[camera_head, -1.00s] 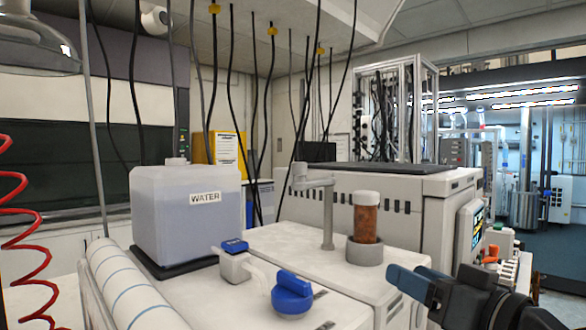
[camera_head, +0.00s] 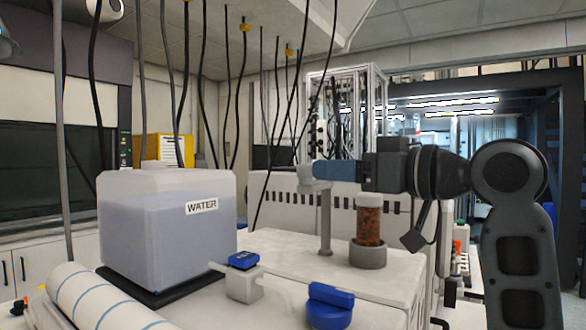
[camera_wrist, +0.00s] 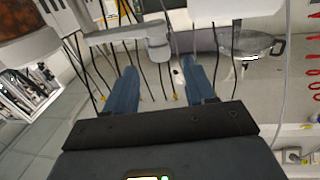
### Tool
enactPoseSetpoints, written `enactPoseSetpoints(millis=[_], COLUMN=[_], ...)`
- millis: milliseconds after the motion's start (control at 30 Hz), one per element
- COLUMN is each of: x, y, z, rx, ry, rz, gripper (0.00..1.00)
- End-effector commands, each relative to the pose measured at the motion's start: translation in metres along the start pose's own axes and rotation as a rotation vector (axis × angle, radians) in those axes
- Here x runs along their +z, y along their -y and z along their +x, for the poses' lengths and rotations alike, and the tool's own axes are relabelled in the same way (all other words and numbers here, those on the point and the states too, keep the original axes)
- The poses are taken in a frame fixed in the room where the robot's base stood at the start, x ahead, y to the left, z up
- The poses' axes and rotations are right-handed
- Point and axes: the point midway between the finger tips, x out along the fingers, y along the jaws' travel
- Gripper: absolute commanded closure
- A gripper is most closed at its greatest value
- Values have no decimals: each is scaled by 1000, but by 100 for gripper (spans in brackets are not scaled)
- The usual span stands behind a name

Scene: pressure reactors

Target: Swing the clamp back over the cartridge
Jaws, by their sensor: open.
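The grey clamp (camera_head: 304,172) is a short arm on top of an upright post (camera_head: 325,228), turned to the left, away from the cartridge. The orange-brown cartridge (camera_head: 369,224) stands upright with a white cap in a grey round holder (camera_head: 368,255), right of the post. My gripper (camera_head: 322,170) is at clamp height, its blue fingers reaching left past the cartridge's top and overlapping the clamp. In the wrist view, my gripper (camera_wrist: 159,66) is open, and the clamp's rounded grey end (camera_wrist: 158,46) shows between and just beyond the fingertips. Contact cannot be told.
A water tank (camera_head: 165,235) stands at the left. Blue-topped valves (camera_head: 243,260) and (camera_head: 330,303) sit in front on the white housing. A large white instrument (camera_head: 270,195) is behind the clamp. Black cables (camera_head: 290,100) hang from above.

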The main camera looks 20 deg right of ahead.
Motion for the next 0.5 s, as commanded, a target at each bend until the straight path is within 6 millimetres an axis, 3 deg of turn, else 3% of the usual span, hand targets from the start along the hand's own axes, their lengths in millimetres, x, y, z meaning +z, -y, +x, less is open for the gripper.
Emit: enactPoseSetpoints(millis=[300, 500], x=[-1, 0], y=[1, 1], z=[48, 66], rx=[-1, 1], ry=[2, 0], rz=[1, 0], gripper=[45, 45])
